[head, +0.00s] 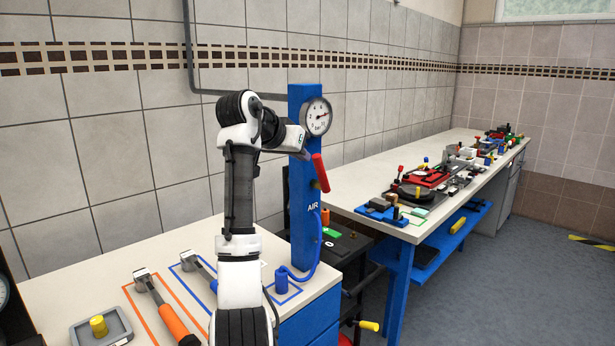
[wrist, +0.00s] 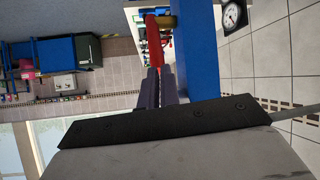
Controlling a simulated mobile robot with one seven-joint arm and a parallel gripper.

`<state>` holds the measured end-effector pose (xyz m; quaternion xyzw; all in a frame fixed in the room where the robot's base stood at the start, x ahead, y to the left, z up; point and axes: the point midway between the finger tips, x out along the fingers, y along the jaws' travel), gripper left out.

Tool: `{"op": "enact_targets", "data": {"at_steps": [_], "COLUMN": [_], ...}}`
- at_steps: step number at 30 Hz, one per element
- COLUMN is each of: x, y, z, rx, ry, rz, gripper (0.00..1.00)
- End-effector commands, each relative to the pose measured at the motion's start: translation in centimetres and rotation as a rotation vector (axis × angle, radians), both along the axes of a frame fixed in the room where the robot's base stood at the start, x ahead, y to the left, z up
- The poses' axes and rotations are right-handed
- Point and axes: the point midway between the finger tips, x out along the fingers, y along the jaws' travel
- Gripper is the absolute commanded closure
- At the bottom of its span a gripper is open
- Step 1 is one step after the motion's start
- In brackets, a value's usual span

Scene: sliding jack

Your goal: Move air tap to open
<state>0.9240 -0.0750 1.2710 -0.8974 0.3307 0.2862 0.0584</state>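The air tap is a red lever (head: 320,172) on the front of the blue AIR post (head: 304,230). In the head view it is tilted, its upper end leaning left toward my gripper (head: 306,156). In the wrist view the red lever (wrist: 154,42) runs from a brass-coloured fitting (wrist: 166,22) down to the tips of my gripper's dark fingers (wrist: 159,72). The fingers are at the lever's free end with only a narrow gap between them. I cannot tell whether they grip it or only stand against it. The fingers are mostly hidden in the head view.
A round pressure gauge (head: 317,116) sits at the top of the post, just above the lever. A blue hose (head: 316,262) curves below. Hammers (head: 160,303) and a grey tray (head: 99,328) lie on the near bench. A second bench (head: 440,205) with many parts stands right.

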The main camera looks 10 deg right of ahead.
Motion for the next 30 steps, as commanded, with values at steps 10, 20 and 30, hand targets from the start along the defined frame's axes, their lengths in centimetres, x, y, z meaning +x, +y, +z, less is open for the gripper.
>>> {"op": "enact_targets", "data": {"at_steps": [10,20,30], "x": [-3.4,-8.7,-5.2], "y": [2.0,4.4,1.7], "z": [-10.5,-11.9,-9.6], "rx": [-0.414,-0.599,-0.604], "ry": [-0.509,-0.737,-0.739], "rz": [0.059,0.101,0.1], "gripper": [1.0,1.0,1.0]}}
